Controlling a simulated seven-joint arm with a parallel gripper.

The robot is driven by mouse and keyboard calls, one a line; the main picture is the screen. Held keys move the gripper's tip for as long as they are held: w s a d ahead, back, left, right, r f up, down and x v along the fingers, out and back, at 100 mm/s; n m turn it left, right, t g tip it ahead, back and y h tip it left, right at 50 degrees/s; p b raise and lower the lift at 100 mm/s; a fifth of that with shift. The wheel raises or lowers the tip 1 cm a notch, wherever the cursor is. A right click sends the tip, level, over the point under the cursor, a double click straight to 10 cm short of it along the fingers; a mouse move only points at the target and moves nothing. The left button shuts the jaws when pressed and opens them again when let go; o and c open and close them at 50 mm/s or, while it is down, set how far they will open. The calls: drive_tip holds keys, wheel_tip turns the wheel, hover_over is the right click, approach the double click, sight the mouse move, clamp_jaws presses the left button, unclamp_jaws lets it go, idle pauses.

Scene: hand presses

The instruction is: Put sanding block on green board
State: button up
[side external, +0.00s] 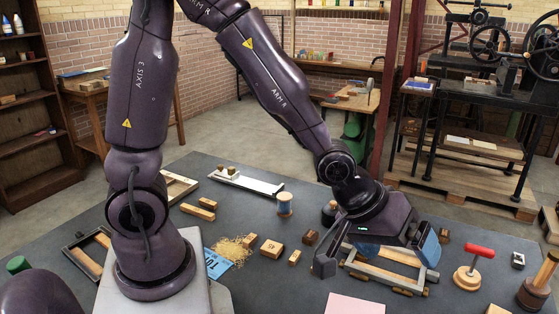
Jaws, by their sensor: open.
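My gripper (377,262) is open, its two fingers spread wide and pointing down over a metal-and-wood frame (390,270) on the dark table. I see nothing between the fingers, though the gripper body hides part of the frame. I cannot tell which piece is the sanding block. Several wooden blocks lie left of the gripper, among them a marked block (272,248) and a small plain block (294,258). A brown block (443,235) stands just right of the gripper. I cannot make out a green board in this view.
A pink sheet (353,304) lies at the front edge. A red-handled tool (468,275) stands at the right. A blue printed card (218,262) and wood shavings (232,248) lie left of centre. A white-topped tray (246,182) is at the back.

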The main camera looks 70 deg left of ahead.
drive_tip(key=s+a+r+m+g+y, duration=0.1)
drive_tip(key=s+a+r+m+y, duration=0.2)
drive_tip(key=s+a+r, duration=0.9)
drive_tip(key=s+r+m, duration=0.1)
drive_tip(key=s+m, duration=0.2)
drive_tip(key=shift+s+r, duration=0.2)
drive_tip(key=shift+s, duration=0.15)
